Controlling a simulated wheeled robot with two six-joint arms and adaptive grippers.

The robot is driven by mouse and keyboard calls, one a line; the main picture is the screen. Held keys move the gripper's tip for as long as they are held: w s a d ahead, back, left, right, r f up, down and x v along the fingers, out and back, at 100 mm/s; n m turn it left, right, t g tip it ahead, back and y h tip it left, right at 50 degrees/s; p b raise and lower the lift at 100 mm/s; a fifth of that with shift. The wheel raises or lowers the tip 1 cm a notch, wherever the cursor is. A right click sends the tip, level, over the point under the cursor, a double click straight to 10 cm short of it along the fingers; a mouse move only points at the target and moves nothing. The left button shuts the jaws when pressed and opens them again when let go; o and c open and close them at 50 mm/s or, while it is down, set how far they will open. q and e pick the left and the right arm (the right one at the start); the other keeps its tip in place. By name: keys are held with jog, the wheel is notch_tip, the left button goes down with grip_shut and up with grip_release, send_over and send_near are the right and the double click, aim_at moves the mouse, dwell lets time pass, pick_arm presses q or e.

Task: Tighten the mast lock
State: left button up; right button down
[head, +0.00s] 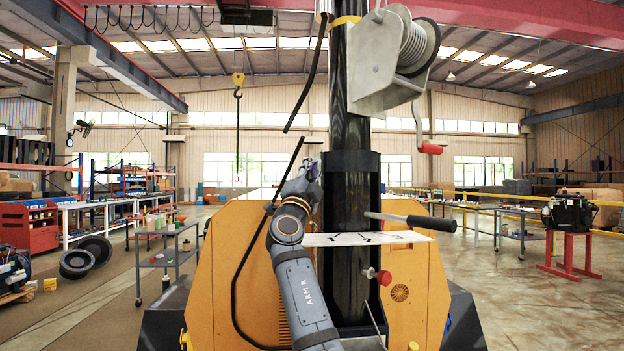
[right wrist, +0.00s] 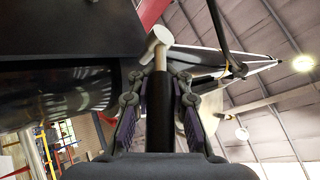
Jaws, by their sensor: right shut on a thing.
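The mast (head: 350,125) is a dark upright tube rising from a black collar (head: 352,165). My right gripper (head: 308,172) is at the left side of this collar, partly hidden by its own wrist. In the right wrist view, its fingers (right wrist: 160,85) are closed around a black-gripped handle (right wrist: 160,115) with a pale metal end. Whether this is the mast lock is not clear. The dark mast (right wrist: 60,95) is beside it on the left. A lever with a black grip (head: 432,223) sticks out right of the mast, with a red knob (head: 384,277) below. My left gripper is not in view.
A winch (head: 390,65) with a red crank handle (head: 430,149) is on the mast's upper right. A white marked plate (head: 340,240) sits across the mast's front. The yellow housing (head: 415,290) stands behind. A black cable (head: 240,260) hangs at left.

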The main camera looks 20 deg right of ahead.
jog(key=shift+f, duration=0.2)
jog(key=c, duration=1.2)
grip_release()
jog(key=shift+r, duration=0.1)
jog(key=v, duration=0.7)
jog(key=shift+s, duration=0.2)
jog(key=shift+a, duration=0.1)
